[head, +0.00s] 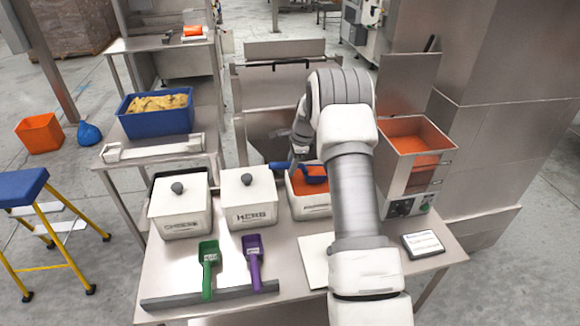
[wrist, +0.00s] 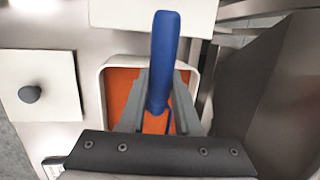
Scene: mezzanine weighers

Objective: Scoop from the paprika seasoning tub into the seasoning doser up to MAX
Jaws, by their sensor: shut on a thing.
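The open tub (head: 311,207) of orange-red seasoning stands on the table, partly behind my arm; its label is hidden. My gripper (head: 296,163) is over it, shut on the handle of a blue scoop (head: 314,175). The scoop's bowl is at the tub, low over or in the orange powder; I cannot tell if it is loaded. In the wrist view the blue handle (wrist: 163,65) stands between my fingers (wrist: 158,100), with orange powder (wrist: 118,88) behind. The seasoning doser (head: 418,142) is right of my arm, its open hopper holding orange powder. No MAX mark is readable.
Two lidded white tubs, one marked cheese (head: 180,205) and one marked herb (head: 248,199), stand left of the open tub. Green (head: 208,265) and purple (head: 254,260) scoops lie in front. A small panel (head: 423,244) lies at the right table edge.

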